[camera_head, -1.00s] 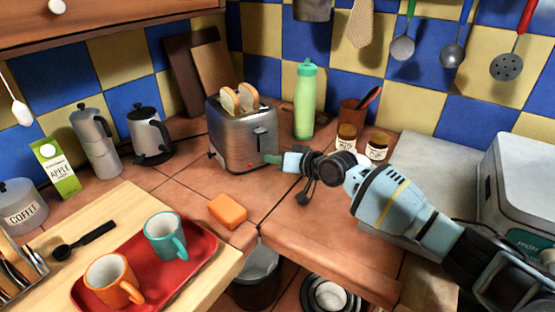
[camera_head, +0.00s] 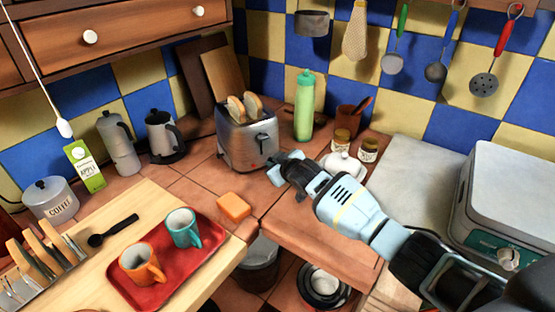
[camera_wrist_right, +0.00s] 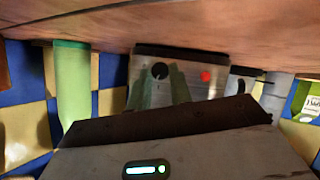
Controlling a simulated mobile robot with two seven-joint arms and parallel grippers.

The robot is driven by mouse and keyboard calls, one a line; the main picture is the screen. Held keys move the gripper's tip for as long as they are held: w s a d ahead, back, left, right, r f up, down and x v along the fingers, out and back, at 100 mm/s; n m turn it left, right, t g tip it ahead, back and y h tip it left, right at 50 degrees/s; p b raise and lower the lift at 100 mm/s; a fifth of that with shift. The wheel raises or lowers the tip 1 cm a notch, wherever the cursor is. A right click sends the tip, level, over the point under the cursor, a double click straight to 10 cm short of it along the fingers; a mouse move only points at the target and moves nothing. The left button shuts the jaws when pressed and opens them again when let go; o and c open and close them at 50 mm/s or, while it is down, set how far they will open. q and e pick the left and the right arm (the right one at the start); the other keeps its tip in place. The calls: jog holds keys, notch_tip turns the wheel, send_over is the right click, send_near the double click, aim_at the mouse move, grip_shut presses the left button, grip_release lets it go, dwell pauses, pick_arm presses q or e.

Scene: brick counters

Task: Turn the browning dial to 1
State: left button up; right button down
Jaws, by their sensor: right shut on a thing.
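The silver toaster (camera_head: 236,140) stands on the tiled counter with two bread slices (camera_head: 245,106) in its slots. Its front shows upside down in the right wrist view (camera_wrist_right: 215,65), with a black browning dial (camera_wrist_right: 160,71) and a red button (camera_wrist_right: 205,76). My right gripper (camera_head: 275,171) is at the right lower edge of the toaster's front, shut on the dial, and hides it in the head view. Pale finger shapes flank the dial in the wrist view, blurred with reflections. The dial's setting is too small to read. My left gripper is not in view.
A green bottle (camera_head: 304,105) stands right of the toaster, with two jars (camera_head: 341,141) nearer. An orange sponge (camera_head: 234,206) lies in front. A red tray (camera_head: 200,253) with two mugs is at the lower left. A white-topped appliance (camera_head: 515,190) is at right.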

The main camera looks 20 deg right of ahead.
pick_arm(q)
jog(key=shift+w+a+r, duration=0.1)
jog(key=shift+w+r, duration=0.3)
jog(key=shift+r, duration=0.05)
pick_arm(e)
jog(key=shift+a+n+t+h, duration=0.2)
jog(key=shift+n+t+h, duration=0.1)
jog(key=shift+n+h, duration=0.6)
jog(key=c, duration=1.3)
grip_release()
jog(key=shift+s+r+p, duration=0.25)
jog(key=shift+s+p, duration=0.15)
jog(key=p+v, duration=0.1)
jog(key=v, duration=0.4)
jog(key=shift+s+r+p, duration=0.2)
jog(key=shift+p, duration=0.2)
jog(key=shift+s+r, duration=0.1)
jog(key=shift+s, duration=0.45)
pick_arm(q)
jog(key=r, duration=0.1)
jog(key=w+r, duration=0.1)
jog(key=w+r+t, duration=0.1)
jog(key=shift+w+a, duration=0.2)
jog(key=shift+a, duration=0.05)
pick_arm(e)
jog(key=shift+s, duration=0.2)
